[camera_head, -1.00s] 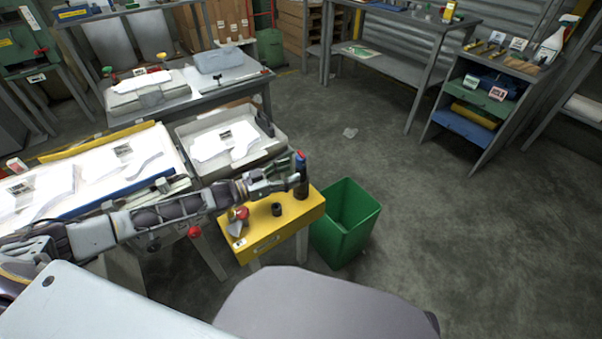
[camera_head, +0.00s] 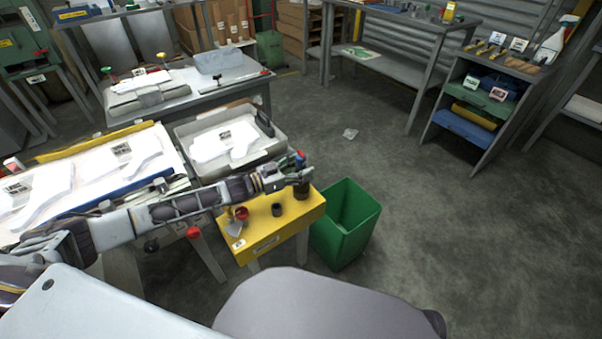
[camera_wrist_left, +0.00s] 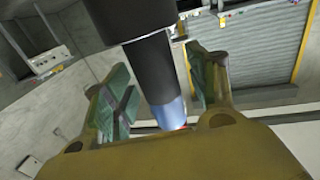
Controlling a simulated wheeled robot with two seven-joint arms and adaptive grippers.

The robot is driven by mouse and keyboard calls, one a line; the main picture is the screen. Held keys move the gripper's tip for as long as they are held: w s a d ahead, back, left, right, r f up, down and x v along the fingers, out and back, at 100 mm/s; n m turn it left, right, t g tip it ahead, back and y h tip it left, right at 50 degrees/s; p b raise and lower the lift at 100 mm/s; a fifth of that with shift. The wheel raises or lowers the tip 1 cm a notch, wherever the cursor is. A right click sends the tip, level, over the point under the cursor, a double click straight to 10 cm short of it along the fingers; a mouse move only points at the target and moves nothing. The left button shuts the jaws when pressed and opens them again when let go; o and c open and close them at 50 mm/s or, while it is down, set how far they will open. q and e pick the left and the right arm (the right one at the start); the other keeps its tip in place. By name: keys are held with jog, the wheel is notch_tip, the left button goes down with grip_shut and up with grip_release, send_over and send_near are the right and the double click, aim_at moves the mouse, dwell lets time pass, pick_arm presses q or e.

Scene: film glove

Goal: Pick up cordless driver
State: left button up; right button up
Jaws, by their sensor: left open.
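The cordless driver, a dark upright cylinder with a blue and red end, stands at the right back corner of the yellow stand (camera_head: 262,243). Its blue and red end (camera_head: 300,156) shows just past my left gripper (camera_head: 294,171) in the head view; the gripper covers part of it. In the left wrist view the driver's dark body (camera_wrist_left: 152,70) and blue part lie between the two green-padded fingers (camera_wrist_left: 165,95). My right gripper is not in view.
A red-topped item (camera_head: 241,214) and a small dark cup (camera_head: 277,209) are on the yellow stand. A green bin (camera_head: 346,225) stands beside it on the right. A grey tray (camera_head: 270,149) lies behind. The floor to the right is mostly clear.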

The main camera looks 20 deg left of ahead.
aim_at(301, 152)
pick_arm(q)
jog(key=shift+c, duration=0.5)
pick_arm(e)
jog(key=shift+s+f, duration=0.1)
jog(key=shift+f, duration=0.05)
pick_arm(q)
jog(key=c, duration=1)
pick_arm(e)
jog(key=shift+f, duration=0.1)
pick_arm(q)
jog(key=shift+r, duration=0.1)
jog(key=shift+r, duration=0.4)
notch_tip(301, 152, up, 7)
jog(key=shift+r+p, duration=0.1)
jog(key=shift+p, duration=1.05)
jog(key=shift+r, duration=0.95)
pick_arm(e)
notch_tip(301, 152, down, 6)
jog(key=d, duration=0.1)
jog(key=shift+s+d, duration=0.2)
